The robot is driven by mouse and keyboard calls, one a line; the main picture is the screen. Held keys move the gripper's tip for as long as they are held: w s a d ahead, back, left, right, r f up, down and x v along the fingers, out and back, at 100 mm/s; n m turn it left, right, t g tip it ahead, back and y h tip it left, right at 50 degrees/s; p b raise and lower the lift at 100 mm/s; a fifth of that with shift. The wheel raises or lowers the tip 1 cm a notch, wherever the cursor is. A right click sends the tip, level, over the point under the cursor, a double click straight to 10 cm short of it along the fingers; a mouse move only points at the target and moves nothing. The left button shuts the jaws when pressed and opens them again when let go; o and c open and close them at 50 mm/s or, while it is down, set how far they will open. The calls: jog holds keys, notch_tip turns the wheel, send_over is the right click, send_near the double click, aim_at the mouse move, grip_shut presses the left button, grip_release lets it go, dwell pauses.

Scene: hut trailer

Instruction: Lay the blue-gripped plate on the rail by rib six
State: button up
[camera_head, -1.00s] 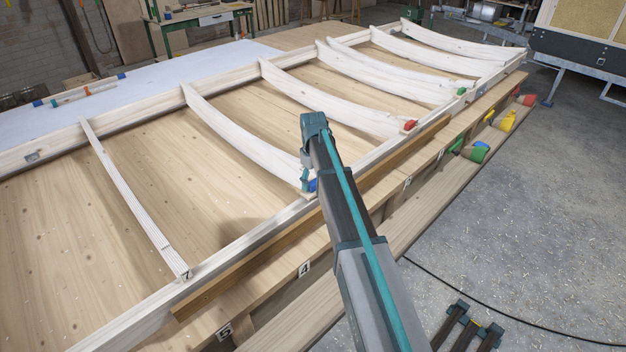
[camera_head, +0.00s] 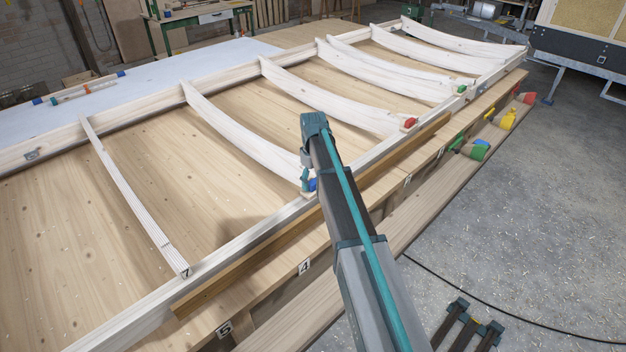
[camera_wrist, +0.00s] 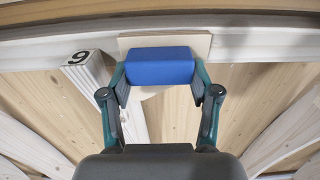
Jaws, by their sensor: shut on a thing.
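My gripper (camera_wrist: 161,82) is shut on the blue grip (camera_wrist: 160,66) of a plate. The pale, thin plate (camera_wrist: 203,42) shows around the grip in the wrist view, over the white rail (camera_wrist: 255,45). I cannot tell whether it touches the rail or hangs just above it. Rib six (camera_wrist: 91,71), its end marked with a number that reads upside down, is just left of the plate in the wrist view. In the head view my gripper (camera_head: 308,184) and the blue grip (camera_head: 313,185) are at the near end of that rib, partly hidden by my arm.
A rib marked 7 (camera_head: 136,205) lies to the left. Red (camera_head: 409,123) and green (camera_head: 461,90) grips sit on the rail farther along. A brown strip (camera_head: 240,275) runs along the near side. Colored pieces, including a yellow one (camera_head: 507,118), stand on the lower ledge.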

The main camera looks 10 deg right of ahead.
jog(key=shift+f, duration=0.4)
jog(key=o, duration=1.4)
jog(key=shift+o, duration=0.2)
notch_tip(320, 180, up, 12)
